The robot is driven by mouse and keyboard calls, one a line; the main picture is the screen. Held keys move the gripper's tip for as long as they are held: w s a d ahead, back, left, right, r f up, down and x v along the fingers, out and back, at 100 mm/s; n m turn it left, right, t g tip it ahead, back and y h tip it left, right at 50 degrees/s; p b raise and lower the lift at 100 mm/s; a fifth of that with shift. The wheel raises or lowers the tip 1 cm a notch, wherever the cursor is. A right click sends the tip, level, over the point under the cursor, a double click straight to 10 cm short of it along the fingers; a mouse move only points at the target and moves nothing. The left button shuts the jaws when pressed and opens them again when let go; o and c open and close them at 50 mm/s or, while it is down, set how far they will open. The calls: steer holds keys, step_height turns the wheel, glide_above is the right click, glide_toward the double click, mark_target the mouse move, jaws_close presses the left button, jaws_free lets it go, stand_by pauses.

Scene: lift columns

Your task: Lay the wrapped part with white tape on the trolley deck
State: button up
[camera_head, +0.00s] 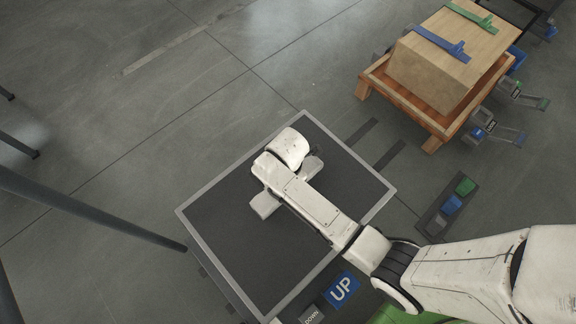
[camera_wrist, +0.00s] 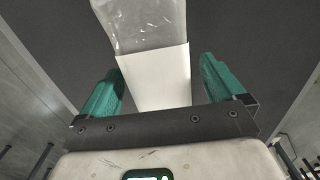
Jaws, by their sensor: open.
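The wrapped part with white tape (camera_wrist: 158,75) shows in the wrist view, clear crinkled plastic at its far end and a white band nearer me. In the head view its ends seem to stick out from under my wrist, the pale end (camera_head: 265,205) at lower left and a greyish one at upper right. It appears to lie on the dark, grey-rimmed deck (camera_head: 225,235). My gripper (camera_wrist: 160,82) is open, with teal fingers on either side of the part and a gap on each side. In the head view my arm hides the fingers.
Blue UP (camera_head: 342,289) and grey DOWN (camera_head: 311,316) plates sit at the deck's near edge. A wooden pallet (camera_head: 405,103) with a strapped carton (camera_head: 440,75) stands at upper right. A dark pole (camera_head: 90,212) crosses the left. The deck's left area is bare.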

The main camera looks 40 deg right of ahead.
step_height(320, 180, up, 11)
steer(key=p, duration=0.3)
steer(key=shift+r+p, duration=0.2)
steer(key=shift+p, duration=0.2)
steer(key=s+d+r+m, duration=0.2)
steer(key=s+r+m, duration=0.1)
steer(key=s+m, duration=0.5)
steer(key=s+d+r+m+t, duration=0.1)
steer(key=s+d+r+m, duration=0.1)
steer(key=s+m, duration=0.6)
steer(key=shift+d+r+m, duration=0.2)
steer(key=shift+r+m, duration=0.3)
steer(key=shift+m, duration=0.7)
steer(key=shift+s, duration=0.1)
